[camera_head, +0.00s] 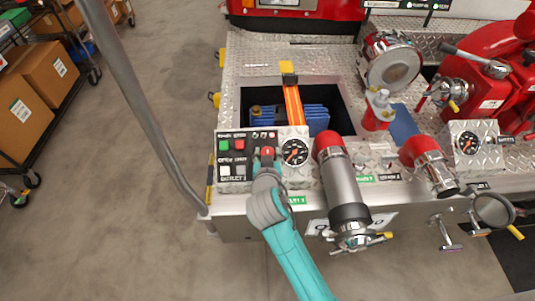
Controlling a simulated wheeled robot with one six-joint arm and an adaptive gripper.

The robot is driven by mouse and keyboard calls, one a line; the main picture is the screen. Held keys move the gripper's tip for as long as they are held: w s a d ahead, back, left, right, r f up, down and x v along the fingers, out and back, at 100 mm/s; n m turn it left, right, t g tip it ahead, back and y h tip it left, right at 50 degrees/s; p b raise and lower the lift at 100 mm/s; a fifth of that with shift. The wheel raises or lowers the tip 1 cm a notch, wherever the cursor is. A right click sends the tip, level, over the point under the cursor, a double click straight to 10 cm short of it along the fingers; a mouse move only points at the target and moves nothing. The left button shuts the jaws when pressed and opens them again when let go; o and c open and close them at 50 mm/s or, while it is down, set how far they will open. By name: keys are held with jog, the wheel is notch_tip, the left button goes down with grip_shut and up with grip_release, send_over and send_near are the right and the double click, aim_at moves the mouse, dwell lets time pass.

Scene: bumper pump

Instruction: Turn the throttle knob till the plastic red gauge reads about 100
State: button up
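The control panel (231,169) sits at the front left of the bumper deck. A round gauge (295,151) with a dark face and red-orange marks is at its right end; its reading is too small to make out. My teal arm reaches up from the bottom, and its grey end lies over the panel just left of the gauge. My gripper (266,169) is at the panel there, small and mostly hidden by my own wrist. A small red piece shows at its tip; I cannot tell whether it is the throttle knob or whether the fingers are around it.
A grey pipe with red collar (328,146) stands close right of the gauge and juts forward. A second outlet (432,166) and another gauge (468,143) are farther right. A grey pole (138,95) rises on the left. Boxes (50,74) on carts stand at far left.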

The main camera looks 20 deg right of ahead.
jog(key=c, duration=0.5)
jog(key=shift+d+n+y, duration=0.1)
jog(key=shift+n+y, duration=0.2)
jog(key=shift+n, duration=0.3)
jog(key=shift+f+n+t+y, duration=0.1)
jog(key=shift+n+t+y, duration=0.2)
jog(key=shift+n+y, duration=1.35)
jog(key=shift+n+h, duration=0.35)
jog(key=o, duration=1.2)
jog(key=shift+c, duration=0.2)
jog(key=v, duration=1.2)
